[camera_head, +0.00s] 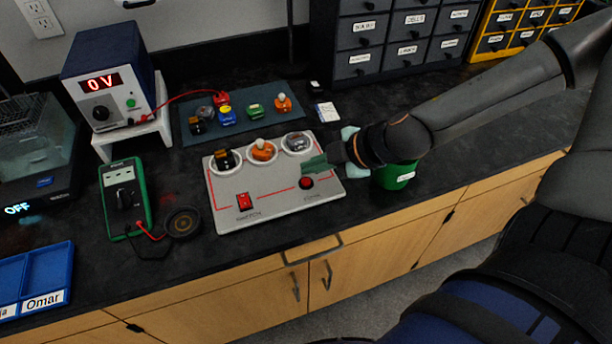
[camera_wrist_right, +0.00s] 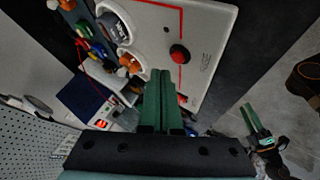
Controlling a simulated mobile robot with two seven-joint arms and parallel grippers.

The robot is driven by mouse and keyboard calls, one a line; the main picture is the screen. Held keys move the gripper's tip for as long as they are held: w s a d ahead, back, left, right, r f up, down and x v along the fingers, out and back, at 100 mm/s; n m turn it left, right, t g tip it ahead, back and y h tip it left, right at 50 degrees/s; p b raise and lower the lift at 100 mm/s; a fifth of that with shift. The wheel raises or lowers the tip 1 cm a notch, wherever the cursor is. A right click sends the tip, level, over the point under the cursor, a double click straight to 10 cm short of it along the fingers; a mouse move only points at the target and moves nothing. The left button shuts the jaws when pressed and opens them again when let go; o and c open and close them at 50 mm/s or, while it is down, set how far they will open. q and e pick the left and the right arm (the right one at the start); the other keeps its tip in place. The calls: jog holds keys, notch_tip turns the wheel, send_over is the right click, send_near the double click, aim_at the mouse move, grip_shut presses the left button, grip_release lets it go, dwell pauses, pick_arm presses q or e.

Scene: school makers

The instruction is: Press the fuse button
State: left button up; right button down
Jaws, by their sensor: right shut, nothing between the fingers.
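The grey-white circuit board (camera_head: 270,207) lies on the black bench top. The round red fuse button (camera_head: 306,182) sits in a dark ring near its front right corner. It also shows in the right wrist view (camera_wrist_right: 179,54), uncovered. My right gripper (camera_head: 306,166) is shut and empty, its green fingers over the board's right side just behind the button. In the wrist view, its fingertips (camera_wrist_right: 160,73) appear beside the button; I see no contact. My left gripper (camera_wrist_right: 252,119) shows small in the wrist view, away from the board; its opening is unclear.
A green cup (camera_head: 395,176) stands under my right wrist. A multimeter (camera_head: 125,198), power supply (camera_head: 106,80) reading 0 V and blue mat (camera_head: 245,125) surround it.

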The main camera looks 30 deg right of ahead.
aim_at(312, 185)
notch_tip(312, 185, up, 5)
jog(key=p, duration=0.4)
dwell(0.5)
